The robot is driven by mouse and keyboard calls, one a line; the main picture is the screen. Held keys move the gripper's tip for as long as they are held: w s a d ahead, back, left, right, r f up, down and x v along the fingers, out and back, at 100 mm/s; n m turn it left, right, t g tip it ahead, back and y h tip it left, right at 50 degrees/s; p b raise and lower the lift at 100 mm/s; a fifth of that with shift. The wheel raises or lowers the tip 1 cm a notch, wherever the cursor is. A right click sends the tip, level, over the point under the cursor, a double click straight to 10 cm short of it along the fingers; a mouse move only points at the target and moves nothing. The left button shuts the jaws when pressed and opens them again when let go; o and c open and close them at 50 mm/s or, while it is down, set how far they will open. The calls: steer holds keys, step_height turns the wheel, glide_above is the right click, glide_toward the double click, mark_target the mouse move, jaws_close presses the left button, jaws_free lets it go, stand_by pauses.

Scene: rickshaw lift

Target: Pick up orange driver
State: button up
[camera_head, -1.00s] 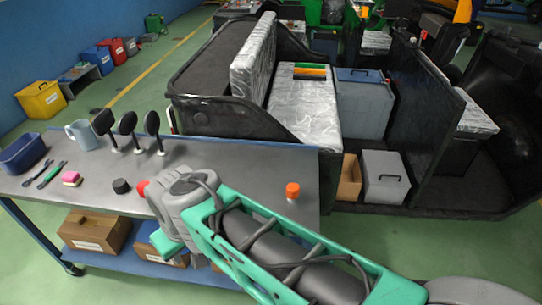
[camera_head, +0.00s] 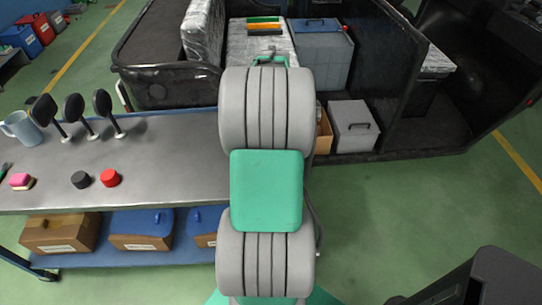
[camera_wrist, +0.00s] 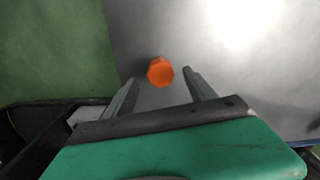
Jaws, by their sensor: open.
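The orange driver (camera_wrist: 160,71) shows in the wrist view as a small orange, rounded end seen from above. It stands out against the grey table top, near the table's edge. My gripper (camera_wrist: 160,76) is open, with one finger on each side of the orange end. The fingers look apart from it, and how far below them it sits is hard to tell. In the head view my arm hides the orange driver and most of my gripper.
The grey table (camera_head: 175,165) holds a red cap (camera_head: 110,178), a black cap (camera_head: 81,180), several black paddle-like levers and a mug (camera_head: 22,129). Boxes sit on its lower shelf. A dark vehicle (camera_head: 165,95) with a grey box (camera_head: 353,126) stands behind. Green floor is free at right.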

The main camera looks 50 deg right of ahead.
step_height(320, 180, down, 6)
steer(key=shift+r+p, duration=0.2)
steer(key=shift+p, duration=0.1)
jaws_close()
stand_by(0.5)
